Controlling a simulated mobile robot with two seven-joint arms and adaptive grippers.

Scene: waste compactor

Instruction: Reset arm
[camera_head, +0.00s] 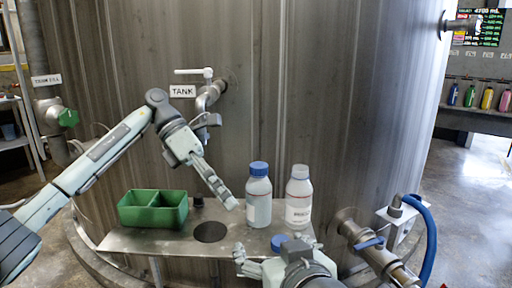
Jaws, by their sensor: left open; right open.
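My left arm comes in from the left, and my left gripper (217,190) is open and empty. It points down to the right above the metal shelf, between the green divided tray and the bottles. My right gripper (276,250) is low at the front centre, open, in front of the shelf and bottles. Its palm and wrist hide part of the shelf's front edge.
The metal shelf (130,240) holds a green divided tray (135,214), a blue-capped bottle (258,205), a white-capped bottle (298,198) and a blue cap (279,240). A large steel tank (350,110) stands behind. A valve with a blue hose (428,240) is at right.

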